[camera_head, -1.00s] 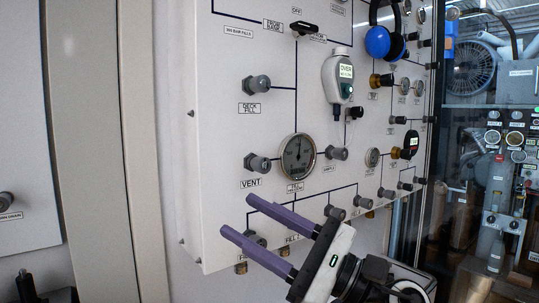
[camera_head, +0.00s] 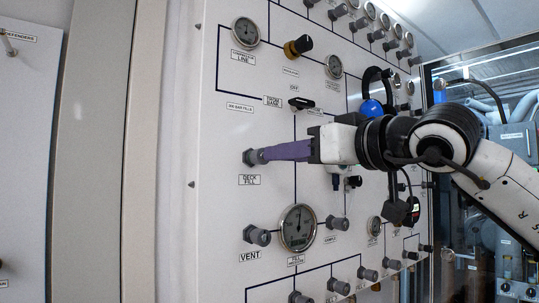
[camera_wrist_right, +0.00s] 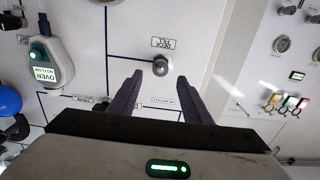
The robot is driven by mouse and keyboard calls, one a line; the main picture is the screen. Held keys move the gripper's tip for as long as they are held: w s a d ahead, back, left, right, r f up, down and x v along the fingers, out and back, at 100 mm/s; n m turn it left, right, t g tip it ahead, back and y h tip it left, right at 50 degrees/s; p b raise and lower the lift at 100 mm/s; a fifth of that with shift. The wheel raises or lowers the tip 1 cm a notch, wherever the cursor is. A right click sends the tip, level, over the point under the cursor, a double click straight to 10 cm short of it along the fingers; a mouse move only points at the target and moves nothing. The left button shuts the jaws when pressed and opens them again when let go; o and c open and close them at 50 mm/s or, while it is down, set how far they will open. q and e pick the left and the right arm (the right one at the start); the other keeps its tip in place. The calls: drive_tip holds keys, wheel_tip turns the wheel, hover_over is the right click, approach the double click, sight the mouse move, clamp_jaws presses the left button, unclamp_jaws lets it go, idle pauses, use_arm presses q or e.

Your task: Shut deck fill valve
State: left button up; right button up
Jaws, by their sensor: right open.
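The deck fill valve is a grey knob (camera_head: 252,157) on the white panel, above its DECK FILL label (camera_head: 249,180). My right gripper (camera_head: 268,153) reaches in from the right, its purple fingers pointing left at the knob. In the head view the fingertips overlap the knob's right side, and contact cannot be told. In the right wrist view the picture is upside down, and the knob (camera_wrist_right: 159,65) lies just beyond and between the two spread fingertips (camera_wrist_right: 158,78). The gripper is open and empty. My left gripper is not in view.
The vent knob (camera_head: 258,236) and a round gauge (camera_head: 298,228) sit below. A black selector handle (camera_head: 300,104) is above my fingers. Blue ear defenders (camera_head: 371,108) hang behind my right wrist. A handheld meter (camera_wrist_right: 48,65) reading OVER shows in the right wrist view.

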sight(260, 157)
drive_tip(key=p+x, duration=0.1)
drive_tip(key=x, duration=0.5)
drive_tip(key=shift+w+a, duration=0.25)
drive_tip(key=c, duration=1)
